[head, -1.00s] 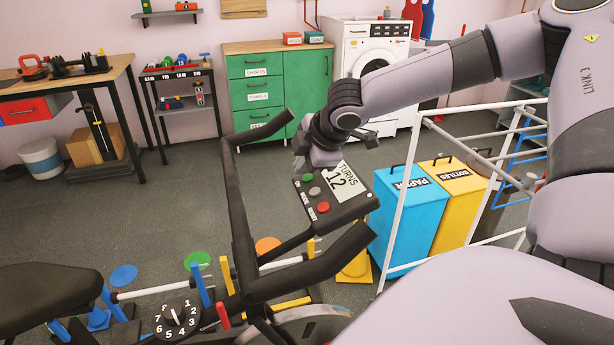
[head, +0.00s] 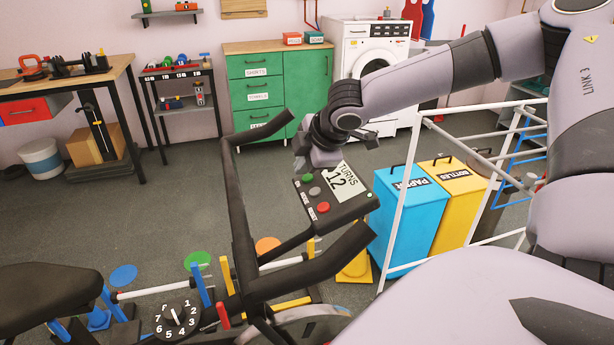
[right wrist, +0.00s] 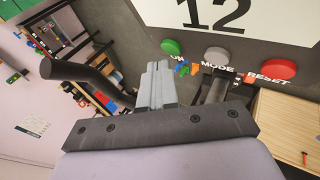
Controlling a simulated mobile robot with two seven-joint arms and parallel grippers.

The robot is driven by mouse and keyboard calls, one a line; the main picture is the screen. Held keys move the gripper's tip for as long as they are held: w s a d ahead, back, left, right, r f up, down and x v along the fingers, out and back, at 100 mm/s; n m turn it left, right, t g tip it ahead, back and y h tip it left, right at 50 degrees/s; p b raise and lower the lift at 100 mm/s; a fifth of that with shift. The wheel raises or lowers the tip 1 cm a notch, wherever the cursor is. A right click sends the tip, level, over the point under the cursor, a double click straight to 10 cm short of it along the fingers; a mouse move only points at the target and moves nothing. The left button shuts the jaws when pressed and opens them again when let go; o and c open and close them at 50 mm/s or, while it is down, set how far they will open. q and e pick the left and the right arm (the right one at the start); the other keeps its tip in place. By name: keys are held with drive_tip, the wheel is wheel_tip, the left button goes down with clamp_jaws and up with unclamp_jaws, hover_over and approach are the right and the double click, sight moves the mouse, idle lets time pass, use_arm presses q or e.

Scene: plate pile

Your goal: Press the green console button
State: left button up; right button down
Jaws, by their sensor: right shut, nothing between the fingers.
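The console (head: 345,207) is a dark box on the bike's handlebar, with a screen reading "TURNS 12". The green button (head: 308,178) is at its upper left corner, followed by a grey button (head: 314,191) and a red button (head: 323,207). My right gripper (head: 304,162) is just above the green button. In the right wrist view, its shut, empty fingers (right wrist: 159,68) end close beside the green button (right wrist: 171,47); I cannot tell whether they touch it. My left gripper is not in view.
The black handlebar (head: 238,205) rises left of the console, with a grip (head: 340,250) below it. A white frame (head: 408,200) and blue and yellow bins (head: 405,215) stand to the right. Open floor (head: 180,210) lies to the left.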

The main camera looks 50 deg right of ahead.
drive_tip(key=shift+d+f, duration=0.1)
drive_tip(key=shift+f, duration=0.3)
drive_tip(key=shift+s+f, duration=0.1)
idle(0.4)
drive_tip(key=shift+r+p, duration=0.5)
drive_tip(key=shift+r, duration=0.05)
wheel_tip(320, 180, up, 6)
drive_tip(key=w+a+p, duration=0.1)
drive_tip(key=a+p, duration=0.1)
drive_tip(key=p, duration=0.2)
drive_tip(key=shift+f+p, duration=0.2)
drive_tip(key=shift+p, duration=0.1)
drive_tip(key=shift+w, duration=0.1)
